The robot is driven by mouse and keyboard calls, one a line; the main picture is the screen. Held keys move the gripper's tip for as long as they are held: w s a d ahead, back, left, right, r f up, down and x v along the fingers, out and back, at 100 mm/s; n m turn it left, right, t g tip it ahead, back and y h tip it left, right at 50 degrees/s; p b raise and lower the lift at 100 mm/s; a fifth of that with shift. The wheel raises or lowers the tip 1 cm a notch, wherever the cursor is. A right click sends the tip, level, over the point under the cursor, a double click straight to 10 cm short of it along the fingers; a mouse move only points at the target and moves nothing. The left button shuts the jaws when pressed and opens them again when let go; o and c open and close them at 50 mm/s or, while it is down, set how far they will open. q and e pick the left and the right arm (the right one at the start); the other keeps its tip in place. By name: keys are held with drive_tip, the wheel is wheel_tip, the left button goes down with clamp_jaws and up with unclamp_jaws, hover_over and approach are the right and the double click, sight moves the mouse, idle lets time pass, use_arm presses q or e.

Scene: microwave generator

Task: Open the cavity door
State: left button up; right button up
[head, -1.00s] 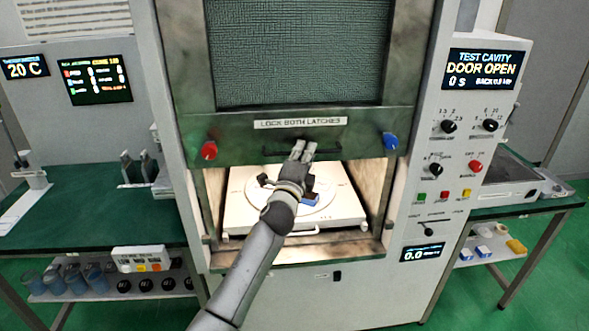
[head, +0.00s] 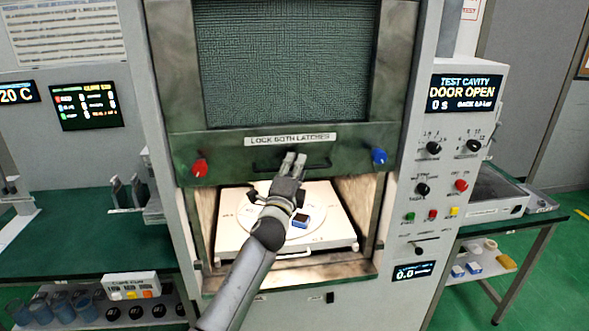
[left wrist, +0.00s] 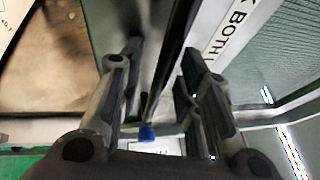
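The dark green cavity door (head: 225,150) is raised part way, with a bright opening below it. A dark bar handle (head: 262,168) runs along its lower edge, under a "LOCK BOTH LATCHES" label. A red latch (head: 199,168) is on the left and a blue latch (head: 379,156) on the right. My left gripper (head: 293,158) is at the middle of the handle. In the left wrist view its fingers (left wrist: 160,80) are apart, with the dark handle bar (left wrist: 168,70) between them and a visible gap. My right gripper is not in view.
Inside the opening is a white tray (head: 335,236) with a round plate and a small blue-and-white item (head: 300,221). A control panel (head: 440,190) stands at the right; its display reads "DOOR OPEN". Green benches (head: 80,235) flank the machine.

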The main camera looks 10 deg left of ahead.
use_arm(q)
drive_tip(key=shift+s+f, duration=0.1)
drive_tip(key=shift+s, duration=0.1)
drive_tip(key=v, duration=1.1)
drive_tip(key=shift+s, duration=0.3)
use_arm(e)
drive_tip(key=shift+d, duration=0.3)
use_arm(q)
drive_tip(key=shift+f, duration=0.1)
